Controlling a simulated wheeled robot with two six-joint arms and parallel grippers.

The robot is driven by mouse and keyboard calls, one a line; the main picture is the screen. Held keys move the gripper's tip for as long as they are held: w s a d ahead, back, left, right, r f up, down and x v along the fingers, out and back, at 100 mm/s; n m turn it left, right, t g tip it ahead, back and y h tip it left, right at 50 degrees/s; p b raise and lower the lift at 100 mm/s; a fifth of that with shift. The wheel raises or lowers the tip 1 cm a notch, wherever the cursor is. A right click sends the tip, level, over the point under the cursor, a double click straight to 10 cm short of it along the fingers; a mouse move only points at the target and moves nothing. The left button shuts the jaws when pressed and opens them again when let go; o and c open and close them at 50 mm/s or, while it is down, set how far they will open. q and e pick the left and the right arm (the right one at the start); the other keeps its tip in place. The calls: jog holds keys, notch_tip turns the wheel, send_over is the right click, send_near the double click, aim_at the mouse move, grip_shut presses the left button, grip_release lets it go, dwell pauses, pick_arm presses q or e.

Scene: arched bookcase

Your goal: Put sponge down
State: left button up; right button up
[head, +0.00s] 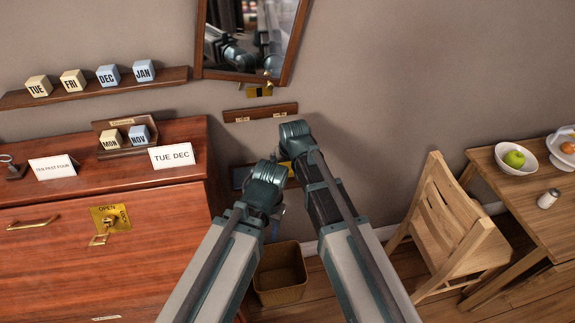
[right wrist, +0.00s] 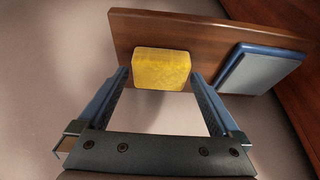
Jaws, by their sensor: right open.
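The yellow sponge (right wrist: 161,68) is at a wooden ledge (right wrist: 215,35) on the wall in the right wrist view. My right gripper (right wrist: 159,77) is open, with one finger on each side of the sponge and a visible gap between them. I cannot tell whether either finger touches it. In the head view, a bit of yellow (head: 286,168) shows beside my right wrist, and the rest is hidden. My left gripper (head: 268,178) is beside the right one in the head view; its jaws are hidden by the arm.
A blue-edged grey pad (right wrist: 262,68) is at the same ledge, right of the sponge. A drawer cabinet (head: 150,235) stands left, a bin (head: 280,290) below and a wooden chair (head: 455,225) right. A mirror (head: 280,50) and a narrow shelf (head: 260,113) hang above.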

pick_arm(q)
notch_tip(320, 180, up, 12)
jog(key=p, duration=1.2)
jog(key=shift+r, duration=0.2)
pick_arm(e)
jog(key=s+v, duration=0.1)
jog(key=v, duration=1.3)
jog(key=shift+f, duration=0.25)
